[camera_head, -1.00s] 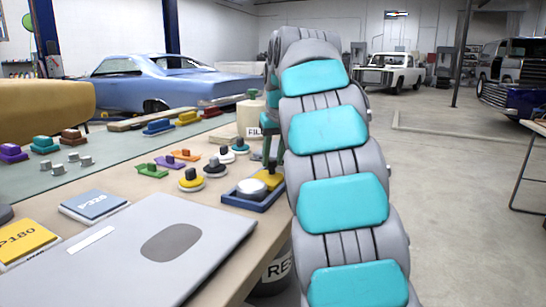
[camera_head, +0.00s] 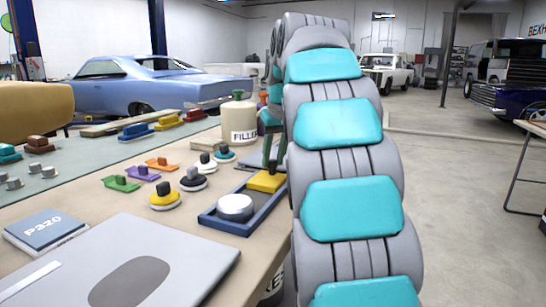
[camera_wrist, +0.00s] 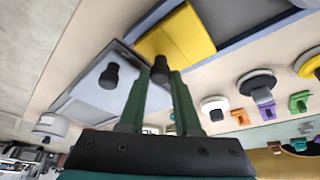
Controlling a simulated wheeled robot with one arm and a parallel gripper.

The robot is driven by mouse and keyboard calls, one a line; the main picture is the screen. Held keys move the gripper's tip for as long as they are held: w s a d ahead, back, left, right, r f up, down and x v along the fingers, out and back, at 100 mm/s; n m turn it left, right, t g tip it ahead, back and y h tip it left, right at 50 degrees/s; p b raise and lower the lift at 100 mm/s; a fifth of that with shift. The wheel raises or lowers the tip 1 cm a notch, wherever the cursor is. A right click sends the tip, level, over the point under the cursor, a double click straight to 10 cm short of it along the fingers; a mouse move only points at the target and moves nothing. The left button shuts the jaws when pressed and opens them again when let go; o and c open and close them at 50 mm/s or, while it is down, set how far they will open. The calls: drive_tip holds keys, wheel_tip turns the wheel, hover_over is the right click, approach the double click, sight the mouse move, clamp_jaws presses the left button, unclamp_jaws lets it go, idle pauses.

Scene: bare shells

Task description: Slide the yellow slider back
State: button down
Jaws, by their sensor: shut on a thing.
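The yellow slider (camera_head: 267,182) sits toward the far end of a blue tray (camera_head: 222,229) on the bench, and a white round disc (camera_head: 236,207) stands nearer in the same tray. In the wrist view the yellow slider (camera_wrist: 178,45) shows with a dark knob (camera_wrist: 160,70) at its edge. My gripper (camera_wrist: 160,84) has its two green fingers shut on that knob. In the head view my gripper (camera_head: 273,158) comes down at the slider's far side, partly hidden by my arm. The tray's far end is also partly covered.
Several coloured knobbed pieces, such as a yellow one (camera_head: 164,197) and a purple one (camera_head: 143,173), stand left of the tray. A filler can (camera_head: 238,122) stands behind. A grey laptop-like panel (camera_head: 120,270) lies in front. Open floor (camera_head: 455,200) is to the right.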

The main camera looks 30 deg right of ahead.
drive_tip(key=shift+w+d+r, duration=0.1)
drive_tip(key=shift+w+d, duration=0.05)
drive_tip(key=c, duration=0.6)
unclamp_jaws()
drive_tip(key=shift+d, duration=0.1)
